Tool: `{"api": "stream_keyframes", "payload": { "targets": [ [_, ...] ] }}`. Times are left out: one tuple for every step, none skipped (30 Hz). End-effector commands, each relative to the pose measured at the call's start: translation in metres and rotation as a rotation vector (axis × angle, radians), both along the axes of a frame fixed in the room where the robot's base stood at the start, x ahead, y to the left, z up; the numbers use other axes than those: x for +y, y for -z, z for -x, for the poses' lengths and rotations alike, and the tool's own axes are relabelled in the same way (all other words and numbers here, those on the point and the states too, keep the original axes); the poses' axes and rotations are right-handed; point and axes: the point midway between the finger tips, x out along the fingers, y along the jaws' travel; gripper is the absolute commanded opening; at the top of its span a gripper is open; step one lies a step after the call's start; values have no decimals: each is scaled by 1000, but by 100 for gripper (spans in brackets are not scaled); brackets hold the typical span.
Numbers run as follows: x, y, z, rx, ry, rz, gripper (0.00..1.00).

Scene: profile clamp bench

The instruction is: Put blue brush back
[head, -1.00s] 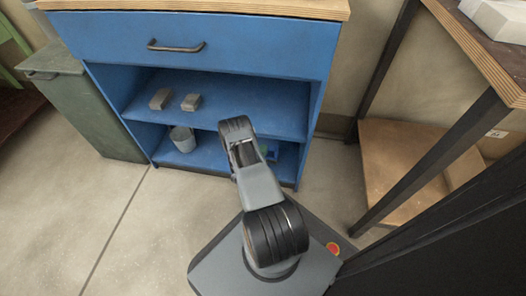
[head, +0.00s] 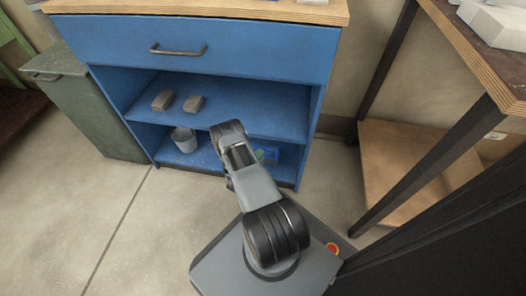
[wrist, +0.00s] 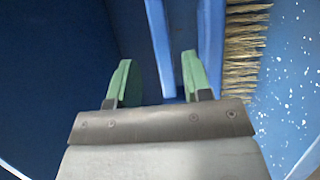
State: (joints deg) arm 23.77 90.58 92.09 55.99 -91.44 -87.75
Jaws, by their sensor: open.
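The blue brush shows in the wrist view as a blue back (wrist: 211,45) with straw-coloured bristles (wrist: 246,45) on its right side. It is cut off by the top edge. My gripper (wrist: 156,62) is open, with its two green fingertips apart. The right fingertip is close beside the brush back; I cannot tell whether they touch. A narrow blue bar (wrist: 160,45) runs between the fingertips; I cannot tell whether it is part of the brush. In the head view my arm reaches into the lower part of the blue cabinet (head: 190,70).
A blue surface with white specks (wrist: 292,80) lies right of the bristles. Two grey blocks (head: 162,100) (head: 193,104) lie on the upper shelf. A grey bucket (head: 184,141) stands on the lower shelf, left of my arm. A wooden-topped bench (head: 460,45) stands to the right.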

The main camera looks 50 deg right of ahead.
Motion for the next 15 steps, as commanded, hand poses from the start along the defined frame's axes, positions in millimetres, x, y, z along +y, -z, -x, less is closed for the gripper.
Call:
{"api": "stream_keyframes", "payload": {
  "targets": [
    [9,-3,1,2,-3,0,45],
    [13,-3,2,3,-4,1,45],
    [18,-2,3,3,-3,1,45],
    [21,-2,4,2,-3,0,45],
    [24,-2,4,2,-3,0,45],
    [28,-2,5,2,-1,0,45],
    [30,-1,5,2,-1,0,45],
    [32,-1,6,2,-1,0,45],
    [34,-1,6,2,-1,0,45],
    [35,-1,7,2,0,0,45],
    [36,-1,7,1,0,0,45],
    [37,-1,7,1,1,1,45],
    [37,0,7,1,1,1,45],
    [37,0,7,1,1,1,45],
    [38,0,8,1,2,1,45]
  ]
}}
